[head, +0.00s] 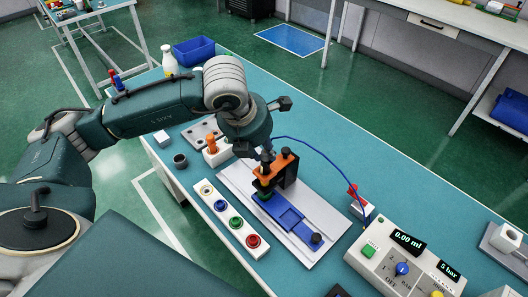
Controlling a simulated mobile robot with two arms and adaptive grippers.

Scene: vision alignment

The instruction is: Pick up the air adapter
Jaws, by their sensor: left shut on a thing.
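My left gripper (267,156) is shut just above the orange and black fixture (277,172) on the light metal plate (316,212). A thin blue hose (322,148) runs from near the gripper in an arc down to the right. The air adapter seems to be the small piece at the hose's gripper end, held in the fingers. It is mostly hidden by the gripper, and I cannot tell whether it touches the fixture. A blue slide (290,218) lies on the plate below the fixture. My right gripper is not in view.
A button strip (228,222) lies left of the plate. A control box (405,262) with displays stands at the lower right, with a small red-topped block (358,203) behind it. A blue bin (194,50) and white bottle stand at the back. The teal tabletop (340,130) is clear behind the hose.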

